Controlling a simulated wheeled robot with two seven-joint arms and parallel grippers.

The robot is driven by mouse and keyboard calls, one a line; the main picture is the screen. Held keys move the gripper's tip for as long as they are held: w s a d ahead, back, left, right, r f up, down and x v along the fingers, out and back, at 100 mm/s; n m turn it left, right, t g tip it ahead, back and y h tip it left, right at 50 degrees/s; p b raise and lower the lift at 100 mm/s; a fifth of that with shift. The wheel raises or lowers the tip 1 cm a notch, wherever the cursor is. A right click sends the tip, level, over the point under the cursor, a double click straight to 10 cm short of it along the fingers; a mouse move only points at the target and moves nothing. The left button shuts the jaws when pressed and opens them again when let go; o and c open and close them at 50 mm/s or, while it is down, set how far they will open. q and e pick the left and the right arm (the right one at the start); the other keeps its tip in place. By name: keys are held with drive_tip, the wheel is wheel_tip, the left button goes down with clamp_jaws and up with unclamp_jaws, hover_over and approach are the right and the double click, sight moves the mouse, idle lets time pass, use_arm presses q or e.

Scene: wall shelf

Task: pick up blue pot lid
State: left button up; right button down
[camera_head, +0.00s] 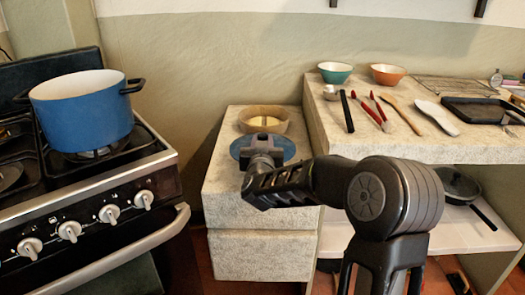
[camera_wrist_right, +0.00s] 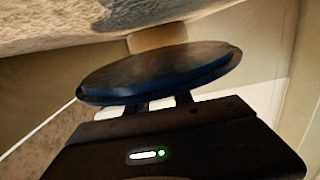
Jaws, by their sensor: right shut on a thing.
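The blue pot lid (camera_head: 283,149) is at the low stone counter on the left, in front of a wooden bowl. My right gripper (camera_head: 263,150) reaches over the lid and is shut on it, covering its middle. In the right wrist view the lid (camera_wrist_right: 160,75) is a dark blue disc seen nearly edge-on, held at the fingers of my right gripper (camera_wrist_right: 160,103). I cannot tell if the lid touches the counter. A blue pot (camera_head: 80,112) stands uncovered on the stove. My left gripper is not in view.
The wooden bowl (camera_head: 264,129) stands close behind the lid on the low counter (camera_head: 226,180). The higher counter (camera_head: 425,148) at right holds bowls, utensils and a black tray (camera_head: 480,110). The stove (camera_head: 95,185) is left, with a gap between. A pan (camera_head: 457,184) sits on the lower shelf.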

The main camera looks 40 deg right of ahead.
wheel_tip(320, 180, up, 5)
drive_tip(key=shift+f+p, duration=0.1)
drive_tip(key=shift+p, duration=0.4)
